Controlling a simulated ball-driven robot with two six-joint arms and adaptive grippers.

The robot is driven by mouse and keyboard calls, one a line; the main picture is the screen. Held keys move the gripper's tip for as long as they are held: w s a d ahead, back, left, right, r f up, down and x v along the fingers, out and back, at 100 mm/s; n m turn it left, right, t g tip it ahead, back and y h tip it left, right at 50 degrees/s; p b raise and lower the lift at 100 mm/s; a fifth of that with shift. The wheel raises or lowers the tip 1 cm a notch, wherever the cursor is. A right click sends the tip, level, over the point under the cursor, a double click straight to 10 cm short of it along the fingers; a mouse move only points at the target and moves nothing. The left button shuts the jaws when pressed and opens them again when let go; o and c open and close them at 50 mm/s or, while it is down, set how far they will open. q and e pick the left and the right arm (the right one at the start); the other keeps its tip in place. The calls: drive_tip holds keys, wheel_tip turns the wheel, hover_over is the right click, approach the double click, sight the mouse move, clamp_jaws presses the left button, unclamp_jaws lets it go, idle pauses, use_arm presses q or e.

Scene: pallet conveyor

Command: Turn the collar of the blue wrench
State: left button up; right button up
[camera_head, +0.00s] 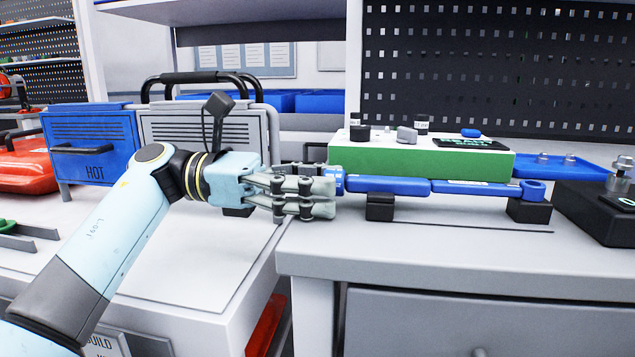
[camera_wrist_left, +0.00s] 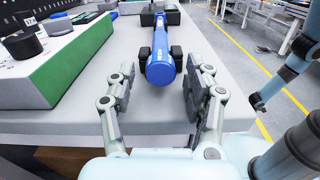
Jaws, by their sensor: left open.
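The blue wrench (camera_head: 390,185) lies level on two black rests (camera_head: 380,207) on the grey bench, with its ring end (camera_head: 533,189) at the right. Its collar (camera_head: 340,180), a blue ring with pale markings, is at the left end. My left gripper (camera_head: 328,186) is open at this end, level with it, its fingers pointing right along the wrench. In the left wrist view, the round blue near end of the wrench (camera_wrist_left: 161,68) sits between the two spread fingers, with a gap on each side.
A green and white box (camera_head: 430,163) stands just behind the wrench. A blue tray (camera_head: 570,168) and a dark block (camera_head: 592,212) are at the right. A blue HOT case (camera_head: 92,140) is at the left. The bench front is clear.

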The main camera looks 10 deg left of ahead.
use_arm(q)
clamp_jaws()
drive_tip(key=shift+n, duration=0.3)
drive_tip(key=n, duration=0.3)
drive_tip(key=shift+p, duration=0.4)
drive_tip(key=shift+r+n, duration=0.1)
drive_tip(key=shift+n, duration=0.7)
drive_tip(key=shift+n+p, duration=0.45)
drive_tip(key=shift+n, duration=0.35)
use_arm(e)
drive_tip(key=shift+s+a+r, duration=0.3)
drive_tip(key=shift+a+r, duration=0.05)
drive_tip(key=shift+r, duration=0.35)
drive_tip(key=shift+s+a, duration=0.1)
drive_tip(key=shift+a, duration=0.1)
